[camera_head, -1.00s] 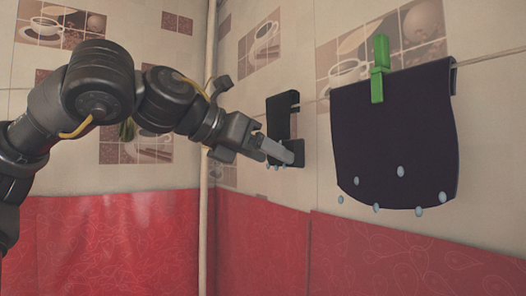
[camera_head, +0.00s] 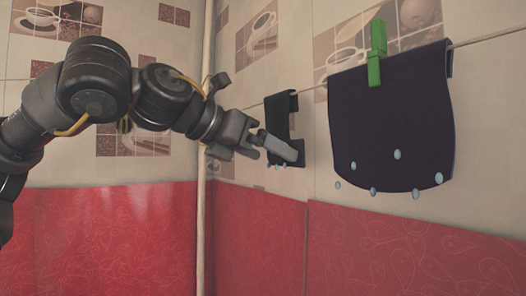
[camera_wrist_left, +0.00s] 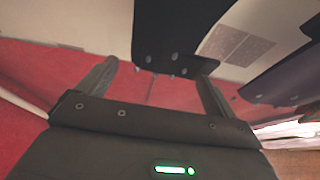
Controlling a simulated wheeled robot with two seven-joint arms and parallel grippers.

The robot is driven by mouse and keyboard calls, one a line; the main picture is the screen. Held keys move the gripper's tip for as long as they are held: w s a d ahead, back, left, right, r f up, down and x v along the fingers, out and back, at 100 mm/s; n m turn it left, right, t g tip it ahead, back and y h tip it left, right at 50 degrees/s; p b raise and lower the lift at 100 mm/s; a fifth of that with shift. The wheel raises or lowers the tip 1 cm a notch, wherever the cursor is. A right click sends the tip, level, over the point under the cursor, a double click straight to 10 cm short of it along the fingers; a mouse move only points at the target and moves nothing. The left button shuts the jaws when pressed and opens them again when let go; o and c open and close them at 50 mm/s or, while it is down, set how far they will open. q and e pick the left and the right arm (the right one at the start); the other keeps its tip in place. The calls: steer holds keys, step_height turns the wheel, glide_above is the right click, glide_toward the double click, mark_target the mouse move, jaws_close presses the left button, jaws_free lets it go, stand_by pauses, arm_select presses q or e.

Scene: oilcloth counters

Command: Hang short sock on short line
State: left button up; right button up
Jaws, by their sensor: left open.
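The short sock is black and hangs at the thin line (camera_head: 464,44) along the right wall, in the middle of the head view (camera_head: 279,112). Its top is folded over at line height, and pale drops show at its lower edge. My left gripper (camera_head: 272,148) is open, with one grey finger in front of the sock's lower part. In the left wrist view the two fingers (camera_wrist_left: 155,88) are spread, and the dark sock (camera_wrist_left: 172,30) is beyond and above them. I cannot tell whether a finger touches it. My right gripper is not in view.
A large dark cloth (camera_head: 395,125) with drops hangs from the line at right, held by a green peg (camera_head: 376,54). Red oilcloth (camera_head: 110,235) covers the lower walls. A pale pipe (camera_head: 201,225) runs up the corner.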

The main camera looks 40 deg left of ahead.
arm_select(q)
steer(key=b+v, duration=0.2)
steer(key=v, duration=0.9)
steer(key=shift+b, duration=0.35)
steer(key=shift+a+f, duration=0.1)
